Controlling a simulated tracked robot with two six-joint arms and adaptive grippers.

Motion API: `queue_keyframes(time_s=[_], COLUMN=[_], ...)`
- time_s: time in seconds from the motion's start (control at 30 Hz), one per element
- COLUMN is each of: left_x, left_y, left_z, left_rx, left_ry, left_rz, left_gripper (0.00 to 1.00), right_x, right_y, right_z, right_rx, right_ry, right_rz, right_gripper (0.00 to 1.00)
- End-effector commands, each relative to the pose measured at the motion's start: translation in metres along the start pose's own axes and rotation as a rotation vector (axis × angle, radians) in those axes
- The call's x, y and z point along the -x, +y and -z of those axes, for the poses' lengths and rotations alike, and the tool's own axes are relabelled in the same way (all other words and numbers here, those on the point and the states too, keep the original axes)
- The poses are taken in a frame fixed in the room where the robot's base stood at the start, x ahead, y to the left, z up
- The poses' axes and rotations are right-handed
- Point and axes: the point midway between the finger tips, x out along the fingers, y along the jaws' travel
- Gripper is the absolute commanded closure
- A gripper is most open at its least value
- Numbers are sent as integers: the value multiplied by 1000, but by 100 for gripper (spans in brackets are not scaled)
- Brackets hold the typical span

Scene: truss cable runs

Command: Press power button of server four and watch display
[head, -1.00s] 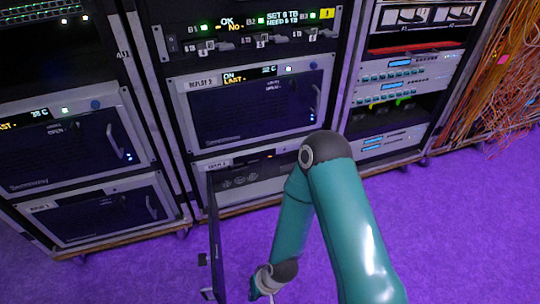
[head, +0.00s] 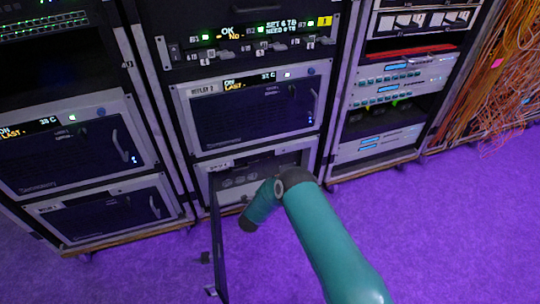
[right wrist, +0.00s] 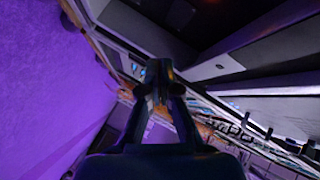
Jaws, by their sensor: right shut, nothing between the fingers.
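The lower server in the middle rack (head: 285,160) has its front door (head: 218,245) swung open to the left, and its inside front panel shows. Its label is too small to read, so I cannot tell if it is server four. I cannot make out a power button. In the right wrist view my right gripper (right wrist: 158,85) is shut and empty, with dark rack surfaces close by. My left gripper is not in view.
Above is a closed server (head: 250,115) with a small lit display (head: 245,82) reading ON. A display panel (head: 250,30) sits higher. Other racks stand left and right, and orange cables (head: 500,80) hang at far right. The purple floor (head: 430,230) is clear at right.

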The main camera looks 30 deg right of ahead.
Motion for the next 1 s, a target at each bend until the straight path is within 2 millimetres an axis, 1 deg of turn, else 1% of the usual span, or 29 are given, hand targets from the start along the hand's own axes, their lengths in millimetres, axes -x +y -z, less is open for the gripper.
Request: queue_keyframes(time_s=[0.27, 0.47, 0.67, 0.8, 1.0], left_x=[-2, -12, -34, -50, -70], left_y=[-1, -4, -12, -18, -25], left_z=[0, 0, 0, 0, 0], left_rx=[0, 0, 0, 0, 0], left_ry=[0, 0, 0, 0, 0], left_rz=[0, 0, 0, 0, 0], left_gripper=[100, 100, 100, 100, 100], right_x=[-1, -10, -28, -42, -55], right_y=[0, -5, -15, -25, -35], right_z=[-2, -9, -24, -33, -43], right_rx=[2, 1, -1, -1, 2], right_ry=[-3, -3, -3, -2, -4], right_rz=[1, 2, 3, 3, 2], right_gripper=[100, 100, 100, 100, 100])
